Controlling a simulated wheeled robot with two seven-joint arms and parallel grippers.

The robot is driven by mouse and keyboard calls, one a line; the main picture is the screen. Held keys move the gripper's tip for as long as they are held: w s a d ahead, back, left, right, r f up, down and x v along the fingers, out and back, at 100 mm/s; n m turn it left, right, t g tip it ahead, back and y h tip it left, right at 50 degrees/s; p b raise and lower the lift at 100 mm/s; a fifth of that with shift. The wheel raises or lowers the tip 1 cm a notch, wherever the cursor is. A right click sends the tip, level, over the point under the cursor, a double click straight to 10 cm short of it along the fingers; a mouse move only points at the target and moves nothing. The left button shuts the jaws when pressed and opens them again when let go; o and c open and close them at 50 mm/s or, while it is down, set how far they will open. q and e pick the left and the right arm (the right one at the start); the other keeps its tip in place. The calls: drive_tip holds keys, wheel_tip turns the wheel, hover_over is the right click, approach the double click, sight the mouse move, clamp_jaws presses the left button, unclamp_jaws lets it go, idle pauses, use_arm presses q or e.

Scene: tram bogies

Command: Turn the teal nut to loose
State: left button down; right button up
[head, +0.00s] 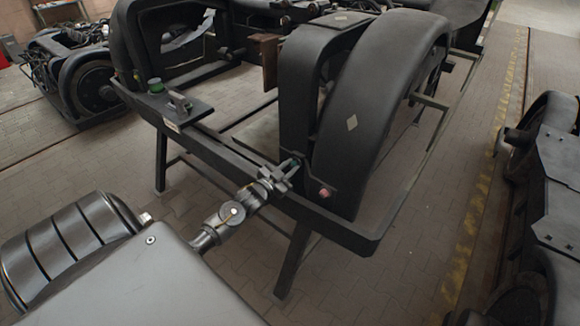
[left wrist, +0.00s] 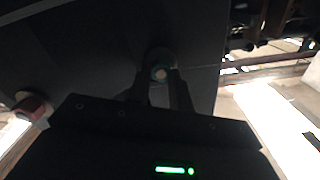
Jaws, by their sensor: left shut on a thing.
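The teal nut (head: 296,160) shows as a small greenish bit on the dark bogie frame, mostly hidden behind my left gripper (head: 287,172). My left arm reaches it from the lower left. In the left wrist view, the two fingers of my left gripper (left wrist: 160,88) stand one on each side of the teal nut (left wrist: 159,73), shut on it. The nut sits in front of a dark round part on the dark face. How far it is turned cannot be told. My right gripper is not in view.
A red nut (head: 325,193) sits right of the teal one, and also shows in the left wrist view (left wrist: 30,107). A green knob (head: 155,85) and a grey handle (head: 180,103) stand on a plate at left. Other bogies stand around; paved floor (head: 395,270) lies between.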

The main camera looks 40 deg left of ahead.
use_arm(q)
drive_tip(key=shift+n, duration=0.7)
drive_tip(key=c, duration=1.3)
unclamp_jaws()
drive_tip(key=shift+o, duration=0.2)
drive_tip(key=shift+s, duration=0.1)
drive_tip(key=shift+s+f, duration=0.1)
drive_tip(key=shift+s, duration=0.15)
drive_tip(key=s+b, duration=0.1)
drive_tip(key=s, duration=0.9)
drive_tip(key=shift+b, duration=0.35)
drive_tip(key=shift+s, duration=0.1)
